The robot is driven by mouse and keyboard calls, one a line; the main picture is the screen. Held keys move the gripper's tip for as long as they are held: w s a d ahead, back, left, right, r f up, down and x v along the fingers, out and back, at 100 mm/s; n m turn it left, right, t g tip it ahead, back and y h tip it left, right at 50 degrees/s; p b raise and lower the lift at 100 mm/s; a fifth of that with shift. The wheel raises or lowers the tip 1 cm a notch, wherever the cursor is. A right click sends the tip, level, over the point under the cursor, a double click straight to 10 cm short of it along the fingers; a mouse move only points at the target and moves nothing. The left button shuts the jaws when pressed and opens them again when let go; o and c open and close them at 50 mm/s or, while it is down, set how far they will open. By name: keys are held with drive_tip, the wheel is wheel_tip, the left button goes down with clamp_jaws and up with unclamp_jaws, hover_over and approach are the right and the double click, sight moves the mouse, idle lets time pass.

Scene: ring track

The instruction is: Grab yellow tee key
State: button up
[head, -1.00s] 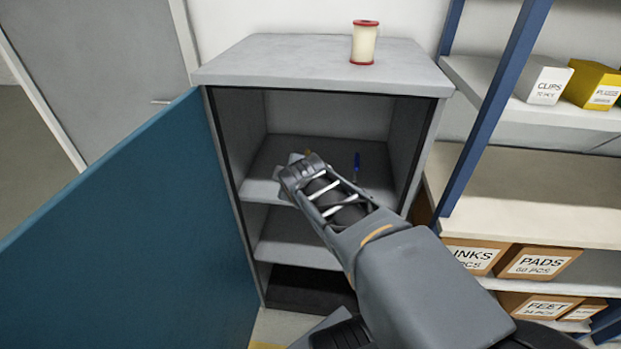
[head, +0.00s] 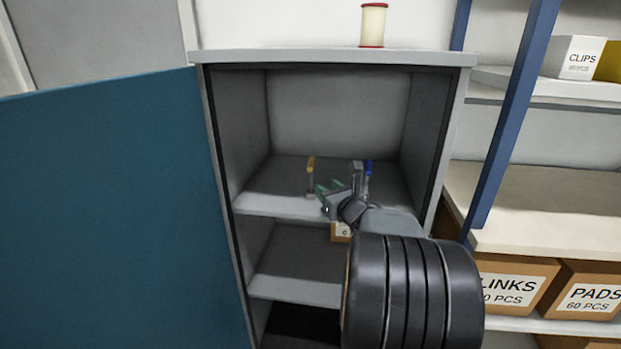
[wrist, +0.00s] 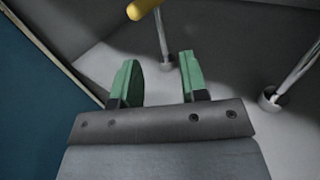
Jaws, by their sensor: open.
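The yellow tee key (head: 311,164) stands upright on the upper inside shelf of the open cabinet, left of the blue-handled key (head: 368,168). In the wrist view its yellow handle (wrist: 143,9) is at the top edge, with a metal shaft running down to a small round base between and beyond my fingertips. My gripper (head: 328,188) is inside the cabinet, just right of and in front of the yellow key. Its two green fingers, also in the wrist view (wrist: 158,60), are apart with nothing between them.
The blue cabinet door (head: 110,200) stands open at left. Another metal shaft (wrist: 298,72) rises at right in the wrist view. A spool (head: 373,25) stands on the cabinet top (head: 270,56). A blue-posted shelf with boxes (head: 515,285) is at right. A box sits on a lower cabinet shelf.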

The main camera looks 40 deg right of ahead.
sight(312, 174)
drive_tip(key=shift+w+d+p, duration=0.15)
drive_tip(key=shift+w+d, duration=0.05)
drive_tip(key=shift+w, duration=1.35)
drive_tip(key=shift+w+d+p, duration=0.15)
drive_tip(key=shift+w+d, duration=0.05)
drive_tip(key=shift+w, duration=1.4)
drive_tip(key=shift+w+d+p, duration=0.15)
drive_tip(key=shift+w+d, duration=0.05)
drive_tip(key=shift+w, duration=1.35)
drive_tip(key=shift+r, duration=0.1)
clamp_jaws()
